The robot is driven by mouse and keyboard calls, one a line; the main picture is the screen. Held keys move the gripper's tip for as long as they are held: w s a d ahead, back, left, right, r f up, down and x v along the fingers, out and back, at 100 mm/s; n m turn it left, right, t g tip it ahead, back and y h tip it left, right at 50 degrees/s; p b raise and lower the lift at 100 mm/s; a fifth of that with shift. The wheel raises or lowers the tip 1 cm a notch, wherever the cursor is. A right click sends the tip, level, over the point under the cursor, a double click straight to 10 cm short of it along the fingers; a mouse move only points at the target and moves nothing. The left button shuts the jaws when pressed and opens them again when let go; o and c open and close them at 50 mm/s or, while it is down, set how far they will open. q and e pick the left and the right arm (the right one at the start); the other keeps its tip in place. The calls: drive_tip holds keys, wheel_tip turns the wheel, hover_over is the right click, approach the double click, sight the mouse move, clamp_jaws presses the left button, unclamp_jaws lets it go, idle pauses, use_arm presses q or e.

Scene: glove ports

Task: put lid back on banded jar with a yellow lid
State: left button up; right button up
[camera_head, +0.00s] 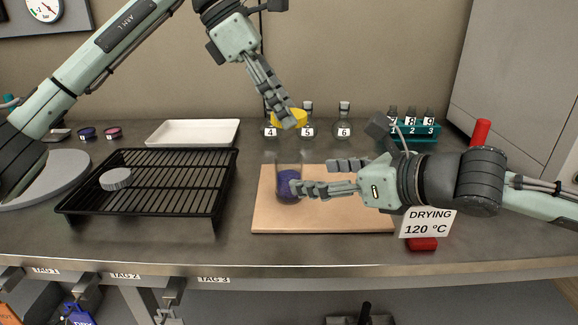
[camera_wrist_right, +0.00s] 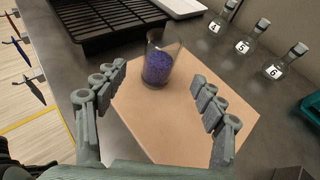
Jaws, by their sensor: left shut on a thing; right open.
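The clear jar (camera_head: 289,183) with purple-blue grains stands upright and uncovered on the tan board (camera_head: 265,218); it also shows in the right wrist view (camera_wrist_right: 161,62). I cannot make out a band on it. My left gripper (camera_head: 284,121) is shut on the yellow lid (camera_head: 291,116), held above and behind the jar, apart from it. My right gripper (camera_head: 313,177) is open at the jar's right side, one finger overlapping the jar in the head view. In the right wrist view the jar stands just beyond the spread fingertips (camera_wrist_right: 160,76); contact is unclear.
A black wire rack (camera_head: 150,210) with a grey ridged lid (camera_head: 116,179) lies to the left. A white tray (camera_head: 193,131) is behind it. Numbered flasks (camera_head: 344,122) and a teal rack (camera_head: 420,136) stand along the back. A drying sign (camera_head: 429,223) is at front right.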

sight(276, 173)
drive_tip(key=shift+w, duration=0.15)
drive_tip(key=shift+s+r, duration=0.1)
drive_tip(key=shift+s, duration=0.1)
drive_tip(key=x, duration=1.2)
drive_tip(key=shift+w, duration=0.1)
drive_tip(key=shift+c, duration=0.6)
drive_tip(key=shift+r, duration=0.1)
clamp_jaws()
